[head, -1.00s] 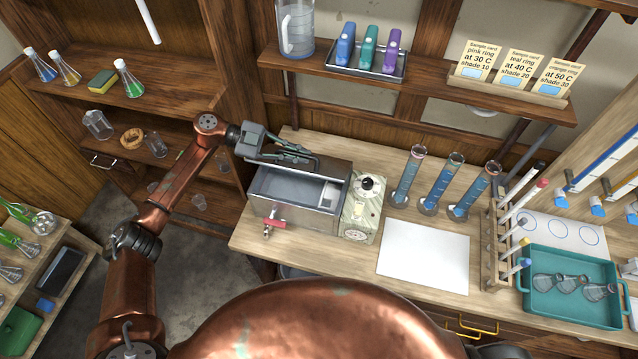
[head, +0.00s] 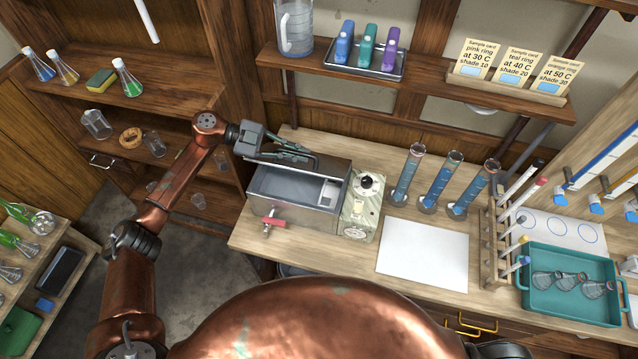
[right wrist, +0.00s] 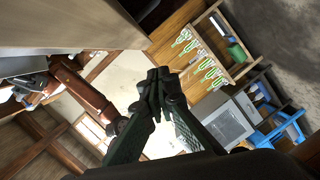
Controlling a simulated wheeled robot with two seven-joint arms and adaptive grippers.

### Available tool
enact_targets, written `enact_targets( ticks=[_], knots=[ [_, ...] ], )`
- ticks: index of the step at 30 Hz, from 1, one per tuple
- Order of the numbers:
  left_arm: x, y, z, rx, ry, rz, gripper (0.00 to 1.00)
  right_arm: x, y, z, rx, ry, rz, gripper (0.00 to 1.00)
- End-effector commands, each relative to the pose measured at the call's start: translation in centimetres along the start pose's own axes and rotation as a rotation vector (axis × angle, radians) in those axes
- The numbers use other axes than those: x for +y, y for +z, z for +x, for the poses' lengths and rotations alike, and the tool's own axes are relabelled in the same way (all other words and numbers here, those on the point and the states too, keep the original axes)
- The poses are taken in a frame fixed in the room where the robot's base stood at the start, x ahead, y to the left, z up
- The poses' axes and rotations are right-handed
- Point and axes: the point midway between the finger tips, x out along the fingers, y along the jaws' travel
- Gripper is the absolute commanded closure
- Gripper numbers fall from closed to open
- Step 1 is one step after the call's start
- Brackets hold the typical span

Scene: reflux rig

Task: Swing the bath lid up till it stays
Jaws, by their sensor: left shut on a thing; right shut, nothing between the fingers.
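The grey metal water bath (head: 290,217) stands on the bench with its front tap and a control box at its right. Its inside shows from above. The bath lid (head: 334,168) appears raised along the back edge; its exact angle is hard to tell. My left gripper (head: 306,153) is at the lid's top edge, shut on the dark lid handle (head: 316,163), with the contact partly hidden by the fingers. My right gripper (right wrist: 158,82) is shut and empty in the right wrist view, away from the bath.
The control box (head: 361,208) adjoins the bath. Blue-filled cylinders (head: 407,178), a white sheet (head: 424,254), a tube rack (head: 492,250) and a teal tray (head: 572,305) stand to the right. A shelf (head: 420,75) with bottles and cards overhangs the bench behind.

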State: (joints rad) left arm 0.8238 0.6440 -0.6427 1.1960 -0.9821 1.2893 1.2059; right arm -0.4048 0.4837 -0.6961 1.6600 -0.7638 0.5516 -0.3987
Motion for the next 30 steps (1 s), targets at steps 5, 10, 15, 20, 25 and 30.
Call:
enact_targets(
  ticks=[5,10,15,20,25,30],
  knots=[
    [0.0,0.1,0.0,-0.002,-0.001,-0.002,1.00,4.5,-5.7,1.2,0.159,0.089,0.012,1.00],
    [0.0,0.1,0.0,-0.002,0.000,-0.002,1.00,10.7,-5.6,2.2,0.198,0.199,-0.075,1.00],
    [0.0,0.1,0.0,-0.002,-0.001,-0.002,1.00,17.6,-4.7,2.4,0.212,0.316,-0.205,1.00],
    [0.0,0.1,0.0,-0.002,-0.001,-0.002,1.00,24.8,-4.4,1.8,0.219,0.435,-0.353,1.00],
    [0.0,0.1,0.0,-0.003,-0.001,-0.002,1.00,32.4,-4.7,-0.1,0.217,0.565,-0.532,1.00],
    [0.0,0.1,0.0,-0.003,-0.002,-0.002,1.00,34.3,-3.4,-1.1,0.170,0.590,-0.715,1.00]
  ],
)
